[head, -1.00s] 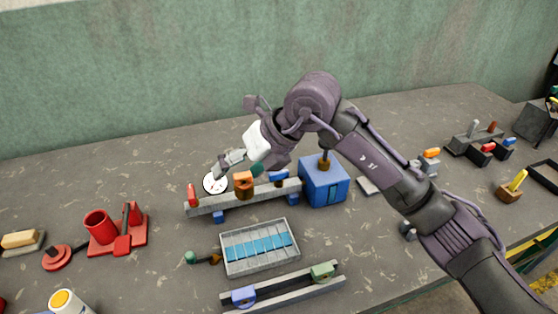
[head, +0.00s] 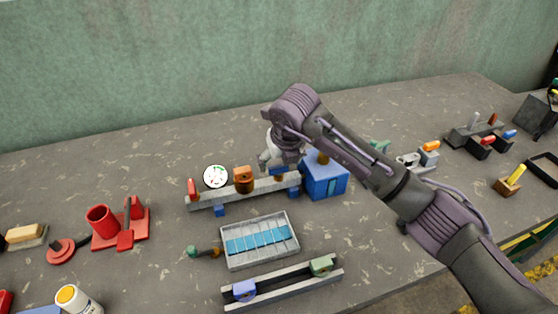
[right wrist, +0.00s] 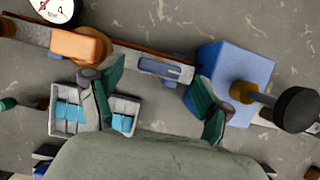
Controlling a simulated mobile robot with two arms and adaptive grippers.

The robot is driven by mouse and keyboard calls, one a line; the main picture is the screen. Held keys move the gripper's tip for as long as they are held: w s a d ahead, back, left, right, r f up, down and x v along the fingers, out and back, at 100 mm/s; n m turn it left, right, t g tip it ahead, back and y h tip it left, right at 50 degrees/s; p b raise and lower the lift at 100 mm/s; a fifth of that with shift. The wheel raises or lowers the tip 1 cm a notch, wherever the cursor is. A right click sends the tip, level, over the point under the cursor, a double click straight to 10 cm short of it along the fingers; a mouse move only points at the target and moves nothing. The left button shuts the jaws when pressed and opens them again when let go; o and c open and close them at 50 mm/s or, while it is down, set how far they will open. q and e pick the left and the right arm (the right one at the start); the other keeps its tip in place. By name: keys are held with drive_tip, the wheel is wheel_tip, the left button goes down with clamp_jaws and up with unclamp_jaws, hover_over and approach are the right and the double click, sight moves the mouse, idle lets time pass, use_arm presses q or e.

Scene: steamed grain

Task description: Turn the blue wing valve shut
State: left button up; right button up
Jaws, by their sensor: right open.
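The blue wing valve (right wrist: 166,69) is on the grey rail manifold (head: 230,199), between the orange valve (head: 243,179) and the blue box. In the right wrist view its wing lies roughly along the rail. My right gripper (right wrist: 156,106) is open, and its two green-padded fingers are spread with the wing ahead in the gap between them. I cannot tell how far the fingertips are from it. In the head view the right gripper (head: 270,163) is over this part of the rail and hides most of the wing. My left gripper is not in view.
The blue box (head: 325,182) stands at the rail's right end. A white gauge (head: 215,177) and a red handle (head: 192,188) are toward its left end. A grey tray with blue slats (head: 225,247) lies in front. Red fixtures (head: 103,220) stand farther left.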

drive_tip(key=shift+x, duration=1.1)
